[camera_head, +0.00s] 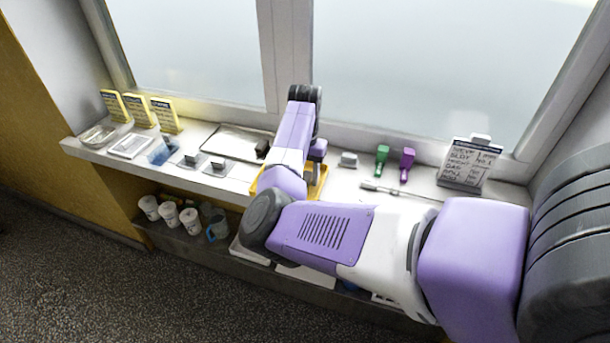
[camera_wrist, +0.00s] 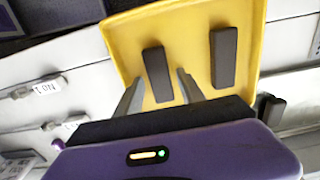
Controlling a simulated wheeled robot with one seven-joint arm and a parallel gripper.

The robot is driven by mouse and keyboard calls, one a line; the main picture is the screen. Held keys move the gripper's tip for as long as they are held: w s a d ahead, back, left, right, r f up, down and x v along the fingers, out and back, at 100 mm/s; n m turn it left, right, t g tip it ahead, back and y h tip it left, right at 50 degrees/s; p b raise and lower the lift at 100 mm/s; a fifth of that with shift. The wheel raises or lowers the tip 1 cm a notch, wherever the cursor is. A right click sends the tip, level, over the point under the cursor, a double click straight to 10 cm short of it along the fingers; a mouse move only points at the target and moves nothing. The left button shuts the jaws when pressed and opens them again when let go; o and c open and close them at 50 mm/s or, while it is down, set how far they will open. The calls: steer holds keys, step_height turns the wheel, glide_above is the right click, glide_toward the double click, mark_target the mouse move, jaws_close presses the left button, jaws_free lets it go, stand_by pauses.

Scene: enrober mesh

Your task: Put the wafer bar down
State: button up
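A yellow tray (camera_wrist: 205,30) fills the upper middle of the wrist view. Two dark brown bars lie in it: a left wafer bar (camera_wrist: 157,75) and a right wafer bar (camera_wrist: 224,57), apart from each other. My gripper (camera_wrist: 160,77) has its two grey fingers spread, one on each side of the left bar. Yellow shows between the bar and the fingers, so they look clear of it. In the head view the yellow tray (camera_head: 321,187) shows only in part behind my arm, and my fingertips are hidden.
On the ledge, a metal tray (camera_head: 232,141) lies left of my arm. A green scoop (camera_head: 382,155), a purple scoop (camera_head: 406,160) and a written board (camera_head: 468,165) stand at right. Yellow cards (camera_head: 138,110) stand at far left. Cups (camera_head: 169,214) sit on the lower shelf.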

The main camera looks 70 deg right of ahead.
steer(key=shift+r, duration=0.1)
step_height(320, 180, up, 12)
steer(key=shift+b, duration=0.35)
stand_by(0.4)
stand_by(0.5)
